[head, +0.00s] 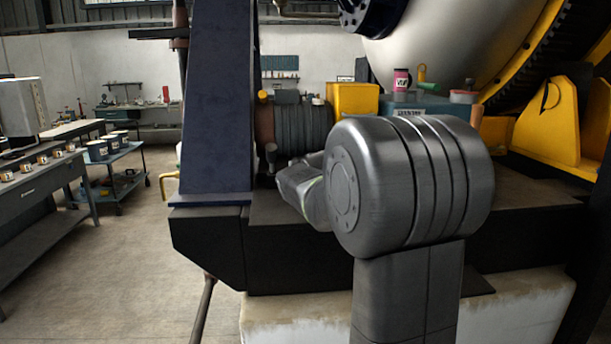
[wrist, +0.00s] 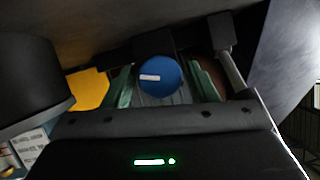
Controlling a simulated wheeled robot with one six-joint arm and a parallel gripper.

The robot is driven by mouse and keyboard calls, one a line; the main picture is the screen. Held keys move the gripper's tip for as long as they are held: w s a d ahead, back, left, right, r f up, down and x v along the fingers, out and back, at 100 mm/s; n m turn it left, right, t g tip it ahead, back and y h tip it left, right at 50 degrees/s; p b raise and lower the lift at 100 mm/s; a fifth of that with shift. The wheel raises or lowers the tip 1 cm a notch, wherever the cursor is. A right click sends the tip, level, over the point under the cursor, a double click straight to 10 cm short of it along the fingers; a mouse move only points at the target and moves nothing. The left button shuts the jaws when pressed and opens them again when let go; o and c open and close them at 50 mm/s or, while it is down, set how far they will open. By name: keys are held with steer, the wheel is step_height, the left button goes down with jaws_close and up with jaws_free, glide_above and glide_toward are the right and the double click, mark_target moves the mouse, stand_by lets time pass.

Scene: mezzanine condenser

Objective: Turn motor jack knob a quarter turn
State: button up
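In the head view the motor (head: 303,127) stands on the dark base, and the blue knob is not visible there. My gripper (head: 297,190) is in front of the motor and low, partly behind my own arm. In the wrist view its dark body with a green light fills the bottom, apart from the knob.
A dark-topped post (head: 270,158) stands left of the motor, near a navy column (head: 217,100). A yellow box (head: 353,102) is right of the motor. A pink mug (head: 402,80) stands on a blue box (head: 428,105). Open floor (head: 130,240) lies to the left.

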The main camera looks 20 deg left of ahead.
steer(key=c, duration=0.7)
steer(key=shift+f+b, duration=0.25)
steer(key=shift+b, duration=0.95)
steer(key=shift+c, duration=0.2)
steer(key=shift+n+h+b, duration=0.3)
steer(key=shift+n+b, duration=0.1)
steer(key=shift+b, duration=0.7)
steer(key=shift+a+n+h+b, duration=0.1)
steer(key=shift+n+h+b, duration=0.25)
steer(key=shift+b, duration=0.55)
steer(key=shift+r+n+t+b, duration=0.2)
steer(key=shift+n+t+b, duration=0.1)
steer(key=shift+b, duration=0.15)
steer(key=o, duration=1)
steer(key=shift+s+r, duration=0.1)
steer(key=shift+s, duration=0.05)
steer(key=b+v, duration=0.1)
steer(key=v, duration=1.2)
steer(key=shift+s+r, duration=0.15)
steer(key=shift+s, duration=0.15)
